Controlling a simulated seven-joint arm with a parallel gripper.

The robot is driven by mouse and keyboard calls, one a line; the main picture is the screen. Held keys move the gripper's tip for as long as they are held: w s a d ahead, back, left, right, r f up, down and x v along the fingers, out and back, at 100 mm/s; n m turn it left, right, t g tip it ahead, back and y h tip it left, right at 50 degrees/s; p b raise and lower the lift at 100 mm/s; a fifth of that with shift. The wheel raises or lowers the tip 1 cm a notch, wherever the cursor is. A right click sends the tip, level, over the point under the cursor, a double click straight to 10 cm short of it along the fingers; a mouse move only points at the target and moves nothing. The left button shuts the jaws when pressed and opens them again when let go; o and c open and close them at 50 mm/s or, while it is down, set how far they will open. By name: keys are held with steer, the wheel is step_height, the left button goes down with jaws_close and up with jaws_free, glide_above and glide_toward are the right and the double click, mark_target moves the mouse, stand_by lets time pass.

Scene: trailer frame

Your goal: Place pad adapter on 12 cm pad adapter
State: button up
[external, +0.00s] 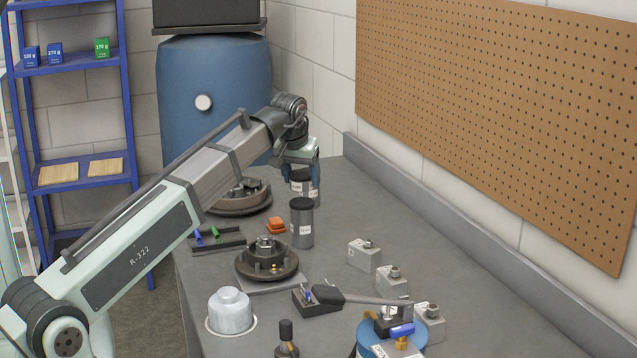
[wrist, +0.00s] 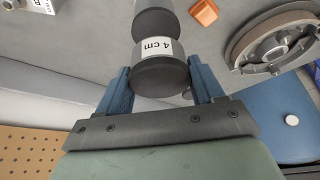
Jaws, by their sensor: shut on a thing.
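My gripper (external: 304,178) reaches over the back part of the bench. Its two blue fingers (wrist: 160,85) are shut on a dark round pad adapter (wrist: 160,76) with a white "4 cm" label; its dark body also shows in the external view (external: 299,176). A taller dark cylinder, seemingly the 12 cm pad adapter (external: 301,225), stands upright on the bench just in front of it. A dark round piece (wrist: 154,24) lies beyond the held adapter in the wrist view. I cannot tell whether the held adapter touches the bench; its underside is hidden.
Brake drum assemblies (external: 266,265) stand along the left side. An orange block (external: 276,225) lies left of the tall cylinder. Grey metal boxes (external: 364,255) stand to the right. A blue barrel (external: 205,100) is behind the bench, and a pegboard (external: 500,110) covers the right wall.

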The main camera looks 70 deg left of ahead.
mark_target(301, 187)
steer(key=shift+f, duration=1.65)
steer(key=shift+f, duration=0.1)
steer(key=o, duration=1.3)
steer(key=v, duration=1.2)
steer(key=shift+a, duration=0.15)
